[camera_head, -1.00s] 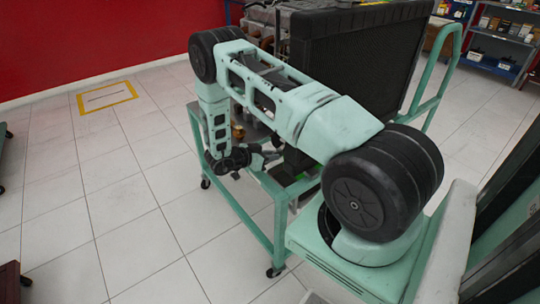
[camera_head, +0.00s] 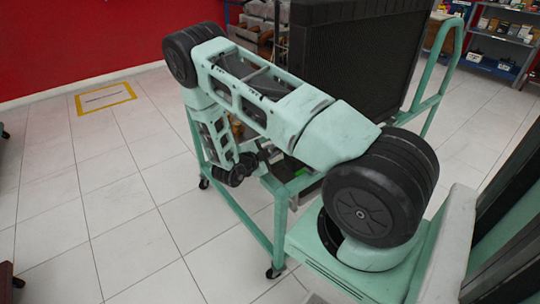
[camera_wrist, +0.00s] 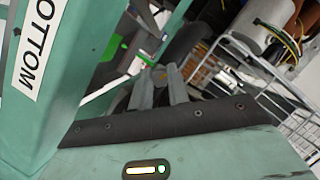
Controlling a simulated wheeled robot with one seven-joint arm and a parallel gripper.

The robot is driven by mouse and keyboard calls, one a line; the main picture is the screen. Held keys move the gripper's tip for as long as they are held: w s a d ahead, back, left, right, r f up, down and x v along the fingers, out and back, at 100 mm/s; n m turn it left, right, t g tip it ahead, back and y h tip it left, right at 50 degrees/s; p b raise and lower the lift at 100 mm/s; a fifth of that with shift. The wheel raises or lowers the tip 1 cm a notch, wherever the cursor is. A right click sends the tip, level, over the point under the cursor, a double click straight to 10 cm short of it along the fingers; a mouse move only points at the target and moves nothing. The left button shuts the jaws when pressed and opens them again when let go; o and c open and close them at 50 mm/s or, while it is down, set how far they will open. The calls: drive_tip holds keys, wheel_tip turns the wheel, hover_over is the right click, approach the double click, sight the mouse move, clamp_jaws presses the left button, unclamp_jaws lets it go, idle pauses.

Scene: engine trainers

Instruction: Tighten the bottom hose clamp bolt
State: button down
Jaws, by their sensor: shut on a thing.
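In the wrist view, my gripper (camera_wrist: 167,78) reaches forward with its two grey fingers close together. A dark, curved hose-like part (camera_wrist: 188,38) lies just beyond the tips. A white label reading "BOTTOM" (camera_wrist: 40,45) is on the green frame at the left.
The trainer's green wheeled frame (camera_head: 265,219) stands in front of my arm, with a large black radiator (camera_head: 350,60) on it. A bright green part (camera_wrist: 113,47) sits near the fingers. A wire rack (camera_wrist: 245,70) shows at right. White floor is clear at left.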

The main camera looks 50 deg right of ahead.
drive_tip(key=shift+a+f+m+b, duration=0.1)
drive_tip(key=shift+f+m+b, duration=0.05)
drive_tip(key=shift+m+b, duration=0.2)
idle(0.4)
drive_tip(key=c, duration=1.3)
unclamp_jaws()
drive_tip(key=shift+c, duration=0.2)
drive_tip(key=v, duration=1.7)
drive_tip(key=shift+s+a, duration=0.2)
drive_tip(key=shift+a, duration=0.05)
drive_tip(key=shift+f, duration=0.15)
